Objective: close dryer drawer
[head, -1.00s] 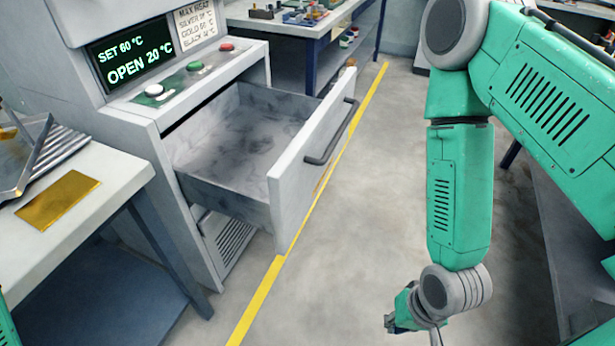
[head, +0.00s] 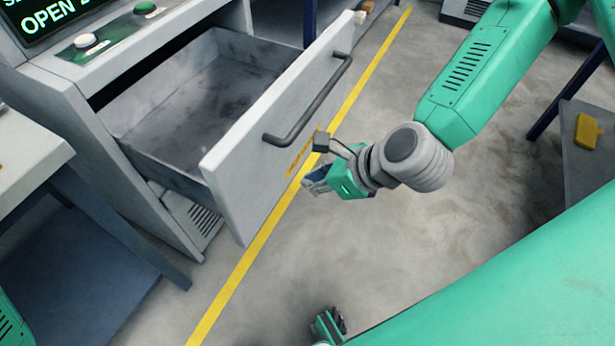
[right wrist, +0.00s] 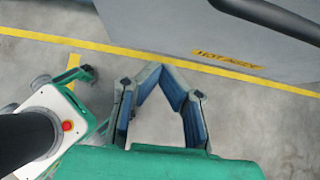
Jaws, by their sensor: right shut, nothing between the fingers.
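The dryer drawer stands pulled out and empty, with its grey front panel (head: 270,135) facing my right arm. Its dark bar handle (head: 312,103) is on the upper part of the panel. My right gripper (head: 312,182) is just outside the panel, below the handle, apart from it as far as I can tell. In the right wrist view its fingertips (right wrist: 160,68) meet with nothing between them. There the drawer front (right wrist: 185,30) fills the top right, with a yellow label and part of the handle (right wrist: 268,18). My left gripper is not in view.
The dryer body (head: 75,115) has a display reading OPEN, cut off, and buttons. A white-topped bench (head: 30,160) stands left of it. A yellow floor line (head: 245,265) runs beneath the drawer front. Open floor lies to the right; a table with a yellow object (head: 588,130) is at far right.

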